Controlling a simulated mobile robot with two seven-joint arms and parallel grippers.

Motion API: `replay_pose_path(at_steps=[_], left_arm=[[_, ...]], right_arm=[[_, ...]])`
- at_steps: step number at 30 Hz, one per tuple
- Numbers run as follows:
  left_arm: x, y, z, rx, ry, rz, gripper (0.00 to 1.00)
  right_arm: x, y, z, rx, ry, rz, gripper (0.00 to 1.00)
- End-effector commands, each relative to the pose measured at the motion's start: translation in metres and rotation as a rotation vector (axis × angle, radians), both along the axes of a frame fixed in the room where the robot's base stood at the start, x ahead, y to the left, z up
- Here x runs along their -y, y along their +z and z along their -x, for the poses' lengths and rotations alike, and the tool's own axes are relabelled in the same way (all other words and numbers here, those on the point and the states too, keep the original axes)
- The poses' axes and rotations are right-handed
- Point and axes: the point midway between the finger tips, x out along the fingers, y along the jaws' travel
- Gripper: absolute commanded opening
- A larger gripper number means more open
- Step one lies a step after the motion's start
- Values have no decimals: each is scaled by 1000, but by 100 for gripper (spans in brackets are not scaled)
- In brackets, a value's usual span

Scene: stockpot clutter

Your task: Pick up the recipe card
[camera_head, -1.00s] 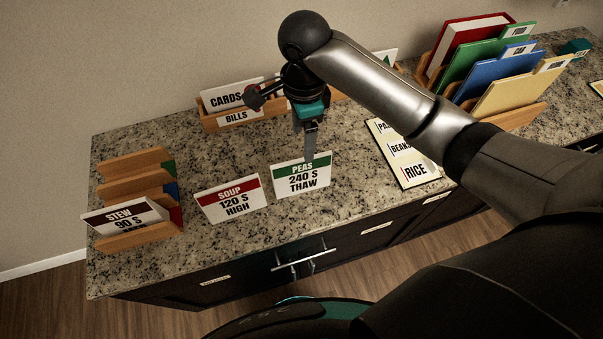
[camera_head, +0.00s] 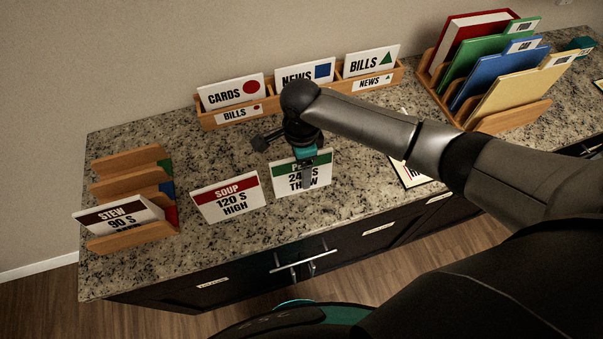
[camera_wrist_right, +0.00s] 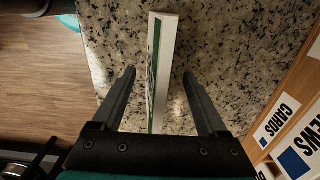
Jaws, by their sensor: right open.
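The PEAS recipe card (camera_head: 284,182), white with a green header, stands upright on the granite counter. The SOUP card (camera_head: 230,200) with a red header stands to its left. The STEW card (camera_head: 120,215) sits in a wooden rack at the far left. My right gripper (camera_head: 307,183) is over the PEAS card and covers part of its text. In the right wrist view the PEAS card (camera_wrist_right: 163,65) shows edge-on between the two open fingers (camera_wrist_right: 159,75), with a gap on each side. My left gripper does not show.
A wooden letter sorter (camera_head: 207,122) with several cards stands behind the gripper. A wooden rack (camera_head: 515,118) of coloured folders is at the back right. A PEAS/BEANS/RICE-type list board (camera_head: 412,177) lies partly under my arm. Counter between the stew rack and SOUP card is clear.

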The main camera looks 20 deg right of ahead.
Motion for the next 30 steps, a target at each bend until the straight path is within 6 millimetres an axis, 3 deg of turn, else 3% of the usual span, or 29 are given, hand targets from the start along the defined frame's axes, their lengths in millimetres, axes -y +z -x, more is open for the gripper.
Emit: replay_pose_path(at_steps=[3,12,30], left_arm=[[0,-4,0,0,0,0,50],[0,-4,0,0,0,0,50],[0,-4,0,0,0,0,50]], right_arm=[[0,-14,0,0,1,1,76],[0,-17,0,1,1,0,74],[0,-17,1,0,1,1,6]])
